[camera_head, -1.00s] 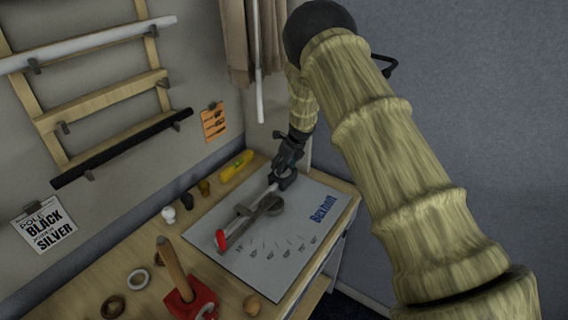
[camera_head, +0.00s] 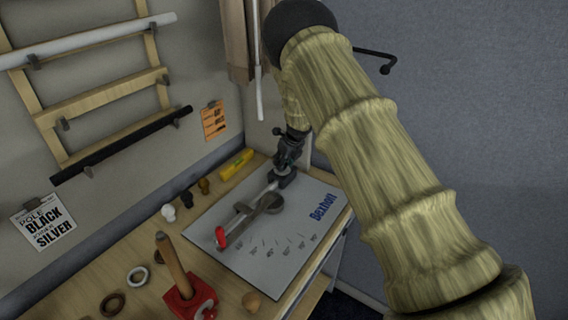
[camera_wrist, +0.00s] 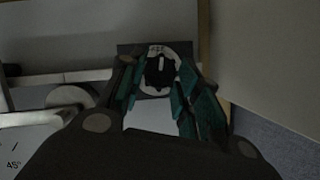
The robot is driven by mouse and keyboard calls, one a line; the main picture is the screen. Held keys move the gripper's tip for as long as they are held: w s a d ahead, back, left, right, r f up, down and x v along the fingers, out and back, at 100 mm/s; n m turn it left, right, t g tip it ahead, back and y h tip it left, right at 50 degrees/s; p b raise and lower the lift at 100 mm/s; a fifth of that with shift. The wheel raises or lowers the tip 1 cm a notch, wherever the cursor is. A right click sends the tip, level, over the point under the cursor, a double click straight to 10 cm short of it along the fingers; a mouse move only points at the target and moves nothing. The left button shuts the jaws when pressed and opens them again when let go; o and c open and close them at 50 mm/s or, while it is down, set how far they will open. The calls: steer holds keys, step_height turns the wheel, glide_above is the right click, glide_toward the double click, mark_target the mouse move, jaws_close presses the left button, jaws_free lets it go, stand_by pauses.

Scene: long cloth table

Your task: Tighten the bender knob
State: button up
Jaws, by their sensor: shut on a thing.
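The pipe bender (camera_head: 262,203) lies on a white board marked with angles and "Bexhoit"-like blue lettering. It has a grey arm, a round grey disc and a red end (camera_head: 221,238). A light pipe runs along it to a dark clamp block at the far end. My gripper (camera_head: 286,166) points down onto that block. In the wrist view, the bender knob (camera_wrist: 157,72) is a pale round disc with a dark centre bar on the dark block. My gripper's teal fingers (camera_wrist: 158,82) are shut on the knob, one on each side. The knob is mostly hidden in the head view.
A wooden handle in a red base (camera_head: 187,295), rings and small knobs stand on the table's left side. A yellow object (camera_head: 236,164) lies at the back. A rack of poles (camera_head: 104,100) hangs on the wall. The board's front half is clear.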

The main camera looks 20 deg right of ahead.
steer(key=shift+a+m+h, duration=0.2)
steer(key=shift+m+h, duration=0.3)
steer(key=shift+m, duration=0.7)
steer(key=shift+m+h+p, duration=0.4)
steer(key=shift+m+p, duration=0.1)
steer(key=shift+m, duration=0.7)
steer(key=shift+a+m+h+p, duration=0.15)
steer(key=shift+m+h+p, duration=0.25)
steer(key=shift+m+p, duration=0.7)
steer(key=shift+m, duration=0.4)
steer(key=o, duration=1)
steer(key=shift+o, duration=0.2)
steer(key=shift+r, duration=0.1)
steer(key=v, duration=0.7)
